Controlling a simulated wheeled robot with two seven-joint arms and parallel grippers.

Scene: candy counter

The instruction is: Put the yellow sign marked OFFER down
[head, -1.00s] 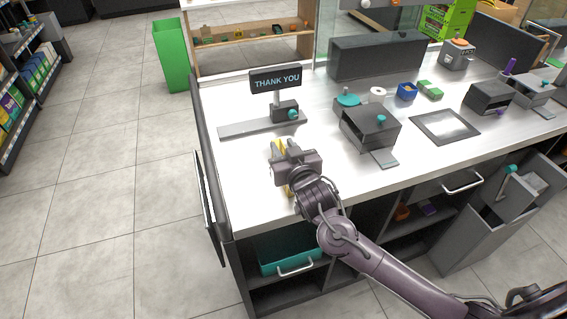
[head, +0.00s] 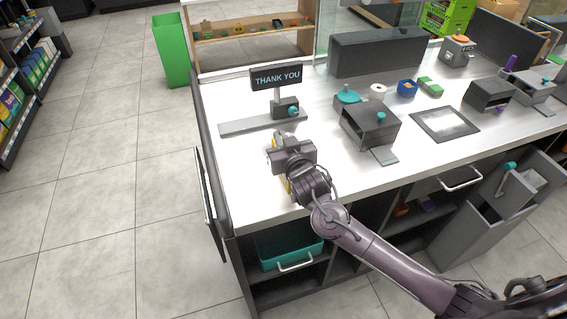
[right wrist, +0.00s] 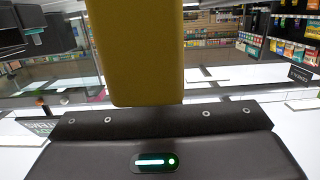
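The yellow sign (right wrist: 135,50) fills the upper middle of the right wrist view, close in front of my right gripper's palm. In the head view only slivers of yellow (head: 287,187) show around my right gripper (head: 277,140). The gripper appears shut on the sign, over the counter's left front part. The OFFER marking is not visible, and the gripper hides most of the sign. I cannot tell whether the sign touches the counter. My left gripper is not in view.
The white counter (head: 240,180) has bare room left of the gripper. A THANK YOU sign (head: 276,78) stands behind it on a grey base strip (head: 240,126). A grey dispenser (head: 370,122) stands to the right, with a flat dark-framed tray (head: 444,124) beyond.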

